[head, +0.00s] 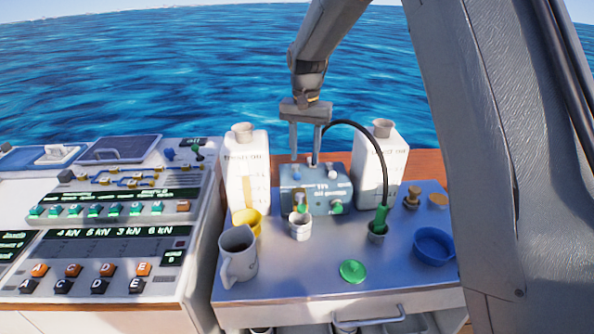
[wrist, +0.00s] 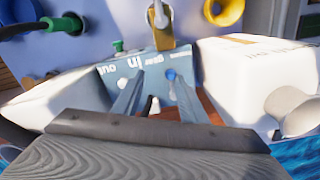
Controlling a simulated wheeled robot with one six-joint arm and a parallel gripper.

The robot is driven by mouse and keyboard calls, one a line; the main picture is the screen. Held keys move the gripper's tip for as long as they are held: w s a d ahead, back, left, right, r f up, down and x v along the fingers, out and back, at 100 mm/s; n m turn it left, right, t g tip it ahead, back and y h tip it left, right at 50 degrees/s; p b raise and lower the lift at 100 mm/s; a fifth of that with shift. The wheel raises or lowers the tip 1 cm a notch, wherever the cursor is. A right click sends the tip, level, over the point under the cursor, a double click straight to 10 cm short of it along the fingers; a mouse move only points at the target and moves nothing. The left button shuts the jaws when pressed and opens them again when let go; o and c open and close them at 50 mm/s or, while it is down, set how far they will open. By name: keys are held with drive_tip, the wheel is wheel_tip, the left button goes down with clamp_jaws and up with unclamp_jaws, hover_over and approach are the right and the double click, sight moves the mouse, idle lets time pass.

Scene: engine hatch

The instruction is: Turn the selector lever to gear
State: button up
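The blue pump box (head: 330,200) stands at the back of the grey worktop, with lettering too small to read fully. Its top carries a blue knob (head: 296,173) at left and a white knob (head: 332,173) at right. My gripper (head: 306,160) points down over this box, fingers apart. In the wrist view, my gripper (wrist: 160,82) is open, with a small white peg (wrist: 153,104) showing between its fingers and the blue knob (wrist: 171,75) near the right fingertip. I cannot tell which of these is the selector lever, or whether a finger touches anything.
White canisters (head: 246,180) (head: 379,165) flank the box closely. A black hose (head: 366,137) arches to a green nozzle (head: 381,216). A grey jug (head: 238,256), yellow cup (head: 247,222), metal cup (head: 300,227) and blue bowl (head: 434,246) stand in front. A control panel (head: 105,235) lies left.

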sight(297, 173)
drive_tip(key=shift+w+a+f, duration=0.1)
drive_tip(key=shift+w+a, duration=0.8)
drive_tip(key=shift+w, duration=0.25)
drive_tip(key=shift+w+a+f, duration=0.1)
drive_tip(key=shift+f, duration=0.1)
wheel_tip(297, 173, down, 7)
drive_tip(key=shift+f+p, duration=0.15)
drive_tip(key=shift+p, duration=1.1)
drive_tip(key=shift+c, duration=0.5)
clamp_jaws()
